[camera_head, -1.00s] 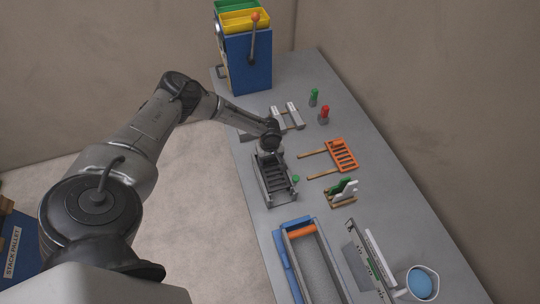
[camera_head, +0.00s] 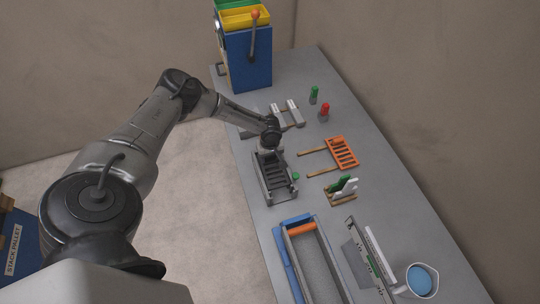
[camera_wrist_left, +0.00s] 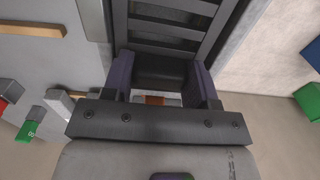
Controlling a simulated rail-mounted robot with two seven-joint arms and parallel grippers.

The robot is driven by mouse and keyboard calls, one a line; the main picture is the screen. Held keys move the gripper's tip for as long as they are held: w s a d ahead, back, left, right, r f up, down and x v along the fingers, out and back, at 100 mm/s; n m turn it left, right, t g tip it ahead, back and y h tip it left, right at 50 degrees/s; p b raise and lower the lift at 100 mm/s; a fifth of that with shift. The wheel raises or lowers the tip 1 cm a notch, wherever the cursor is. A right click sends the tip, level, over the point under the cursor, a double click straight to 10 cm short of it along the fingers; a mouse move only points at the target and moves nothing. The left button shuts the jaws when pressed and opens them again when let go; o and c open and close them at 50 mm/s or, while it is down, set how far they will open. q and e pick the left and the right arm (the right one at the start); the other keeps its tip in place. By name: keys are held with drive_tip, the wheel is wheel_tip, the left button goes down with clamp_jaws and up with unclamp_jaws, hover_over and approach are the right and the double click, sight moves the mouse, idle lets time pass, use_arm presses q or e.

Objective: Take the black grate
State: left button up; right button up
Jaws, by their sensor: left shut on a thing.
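The black grate (camera_head: 275,171) sits in a grey metal frame (camera_head: 265,190) on the table, below my left gripper in the head view. In the left wrist view the grate (camera_wrist_left: 172,30) has dark crossbars. My left gripper (camera_wrist_left: 163,75) is shut on the dark end block of the grate, with one finger on each side. In the head view the left gripper (camera_head: 269,150) is at the grate's far end, its fingers mostly hidden by the wrist. My right gripper is in neither view.
A blue machine (camera_head: 248,60) stands at the far end, and a blue-edged tray (camera_head: 284,262) is nearer. A small green knob (camera_head: 295,176) is beside the frame.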

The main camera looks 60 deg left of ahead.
use_arm(q)
drive_tip(key=shift+c, duration=0.2)
idle(0.3)
drive_tip(key=shift+s+r+p, duration=0.15)
drive_tip(key=shift+s+p, duration=0.05)
drive_tip(key=shift+p, duration=0.35)
drive_tip(key=shift+r+p, duration=1.45)
drive_tip(key=shift+p, duration=0.15)
drive_tip(key=shift+r+p, duration=1.75)
drive_tip(key=shift+p, duration=0.2)
drive_tip(key=shift+r+p, duration=1.7)
drive_tip(key=shift+p, duration=0.15)
